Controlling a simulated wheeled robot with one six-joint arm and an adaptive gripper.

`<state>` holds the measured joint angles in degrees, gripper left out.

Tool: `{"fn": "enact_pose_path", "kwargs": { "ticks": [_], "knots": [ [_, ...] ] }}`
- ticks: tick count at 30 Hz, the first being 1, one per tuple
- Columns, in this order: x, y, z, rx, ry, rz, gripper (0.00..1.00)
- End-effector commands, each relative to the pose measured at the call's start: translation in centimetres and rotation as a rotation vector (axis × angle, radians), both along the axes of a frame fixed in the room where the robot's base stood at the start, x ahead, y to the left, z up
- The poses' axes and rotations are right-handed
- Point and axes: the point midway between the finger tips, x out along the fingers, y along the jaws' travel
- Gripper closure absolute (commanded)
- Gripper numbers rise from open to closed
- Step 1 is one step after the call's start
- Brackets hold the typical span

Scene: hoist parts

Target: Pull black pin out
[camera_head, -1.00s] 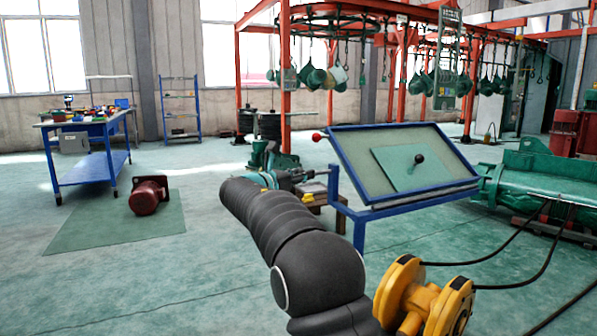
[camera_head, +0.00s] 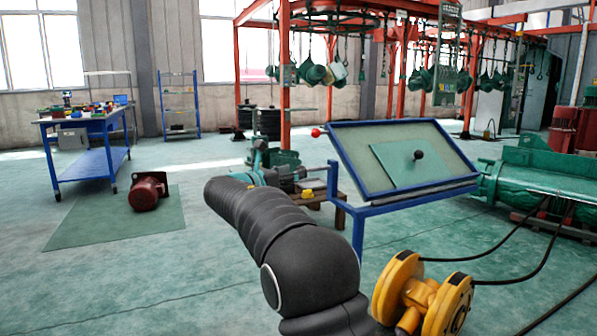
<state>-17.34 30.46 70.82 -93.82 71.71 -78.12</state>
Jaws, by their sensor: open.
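A black round-headed pin (camera_head: 419,155) stands out from a green plate (camera_head: 400,168) on the tilted panel. The panel has a blue frame (camera_head: 345,170) and stands right of the picture's middle. My gripper (camera_head: 300,172) is at the far end of my dark sleeved arm, left of the panel. It is open, small in view and apart from the black pin. No object shows between its fingers. Its far side blends with the machinery behind it.
A red ball knob (camera_head: 316,132) sticks out at the panel's upper left. A yellow wheeled part (camera_head: 420,297) stands low in front, with black cables running right. A green machine bed (camera_head: 548,180) is at the right. A red motor (camera_head: 148,191) lies on a mat at the left.

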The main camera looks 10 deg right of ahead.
Motion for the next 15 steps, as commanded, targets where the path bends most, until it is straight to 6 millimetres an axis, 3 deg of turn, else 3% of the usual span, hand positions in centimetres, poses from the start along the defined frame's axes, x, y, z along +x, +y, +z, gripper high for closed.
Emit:
{"fn": "enact_pose_path", "kwargs": {
  "ticks": [6,15],
  "knots": [
    [-2.6,3.8,0.0,0.001,-0.001,0.005,0.44],
    [-4.7,6.7,0.0,0.0,0.0,0.003,0.44]
  ]
}}
